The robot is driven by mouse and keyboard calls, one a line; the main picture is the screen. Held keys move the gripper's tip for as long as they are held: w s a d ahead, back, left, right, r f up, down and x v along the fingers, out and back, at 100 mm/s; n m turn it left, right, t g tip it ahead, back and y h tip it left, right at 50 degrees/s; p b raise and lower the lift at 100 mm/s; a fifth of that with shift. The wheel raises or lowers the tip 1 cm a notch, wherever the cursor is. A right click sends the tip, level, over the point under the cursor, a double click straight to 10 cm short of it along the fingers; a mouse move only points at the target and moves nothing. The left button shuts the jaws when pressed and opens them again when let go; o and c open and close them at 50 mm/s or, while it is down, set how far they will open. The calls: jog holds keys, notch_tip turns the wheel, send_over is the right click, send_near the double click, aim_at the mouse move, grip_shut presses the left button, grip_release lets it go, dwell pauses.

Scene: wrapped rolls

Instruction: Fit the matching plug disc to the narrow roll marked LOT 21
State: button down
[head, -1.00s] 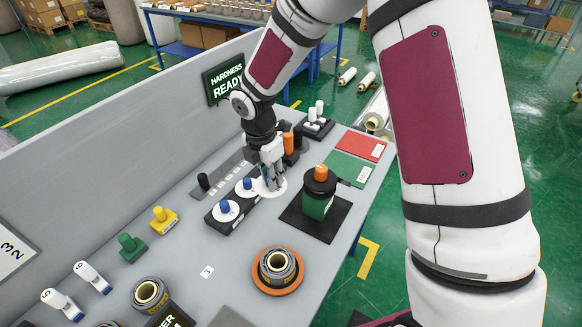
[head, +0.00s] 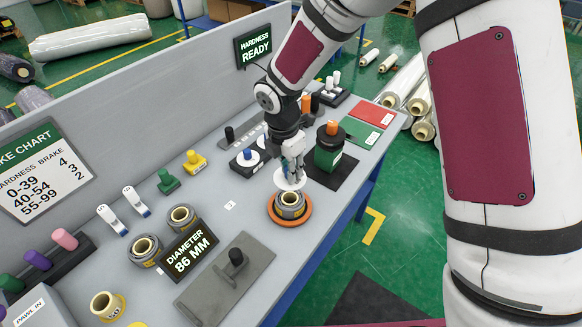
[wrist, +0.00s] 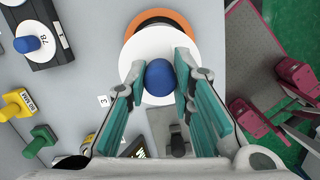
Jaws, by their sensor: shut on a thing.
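My gripper (head: 292,165) is shut on the blue knob (wrist: 160,77) of a white plug disc (head: 288,183). The disc also shows in the wrist view (wrist: 150,48), between the teal fingers. It hangs over the far side of a grey roll (head: 291,207) with a pale core, which sits on an orange ring (head: 273,217). In the wrist view the disc hides the roll and much of the orange ring (wrist: 153,17). I cannot read a LOT mark on any roll. Another blue-knobbed disc (head: 245,159) stays on a black rack, beside a label reading 78 in the wrist view.
A green block with a black top and orange knob (head: 331,128) stands close behind right. More rolls (head: 183,217) stand front left, near a DIAMETER 86 MM display (head: 190,252). A grey plate with a black post (head: 236,258) lies in front. A grey wall backs the bench.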

aim_at(286, 180)
jog(key=shift+f+b, duration=1)
jog(key=shift+f, duration=1.9)
jog(key=shift+f+b, duration=0.85)
jog(key=shift+f, duration=0.65)
jog(key=c, duration=1.3)
grip_release()
jog(key=shift+r, duration=0.1)
jog(key=r, duration=0.8)
jog(key=s+a+r, duration=0.1)
jog(key=r, duration=0.3)
